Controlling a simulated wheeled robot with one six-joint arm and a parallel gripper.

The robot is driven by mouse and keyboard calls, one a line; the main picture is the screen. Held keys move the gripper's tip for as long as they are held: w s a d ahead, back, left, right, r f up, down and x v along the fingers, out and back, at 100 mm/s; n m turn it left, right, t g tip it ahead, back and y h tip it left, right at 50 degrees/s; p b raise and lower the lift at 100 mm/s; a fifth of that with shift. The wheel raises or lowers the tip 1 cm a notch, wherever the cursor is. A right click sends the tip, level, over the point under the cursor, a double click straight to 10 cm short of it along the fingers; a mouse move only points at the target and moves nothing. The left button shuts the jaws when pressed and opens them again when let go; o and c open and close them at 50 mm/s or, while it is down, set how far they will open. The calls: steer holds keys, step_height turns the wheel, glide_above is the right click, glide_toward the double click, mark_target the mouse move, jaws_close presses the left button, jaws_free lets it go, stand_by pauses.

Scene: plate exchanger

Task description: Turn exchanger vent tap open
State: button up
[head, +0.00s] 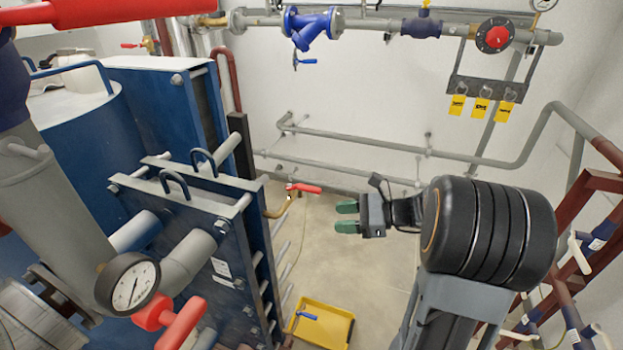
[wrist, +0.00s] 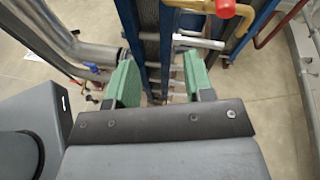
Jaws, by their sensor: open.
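A small tap with a red lever (head: 304,189) sits on a curved brass pipe (head: 281,211) at the far end of the blue plate exchanger (head: 190,255). It looks like the vent tap, but no label on it is readable. In the wrist view the red lever (wrist: 226,8) and brass pipe (wrist: 236,42) are at the top edge, beyond my right finger. My gripper (head: 346,217) is open and empty, to the right of the tap in the head view and apart from it. Its green fingers (wrist: 160,78) also show in the wrist view, with exchanger parts beyond them.
A yellow tray (head: 335,336) with a blue-handled item lies on the floor. A pressure gauge (head: 128,283) and a large red valve handle (head: 178,322) stand at lower left. Grey pipes (head: 370,142) run along the back wall. Floor right of the exchanger is mostly clear.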

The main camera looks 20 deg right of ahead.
mark_target(321, 190)
steer(key=w+d+r+m+t, duration=0.2)
steer(key=w+d+m+t, duration=0.1)
steer(key=d+m+t, duration=0.15)
steer(key=shift+n+y, duration=0.25)
steer(key=shift+y, duration=0.15)
steer(key=p+x, duration=0.1)
steer(key=x, duration=1.1)
steer(key=shift+w+a, duration=0.1)
steer(key=shift+a, duration=0.1)
steer(key=shift+c, duration=0.4)
jaws_close()
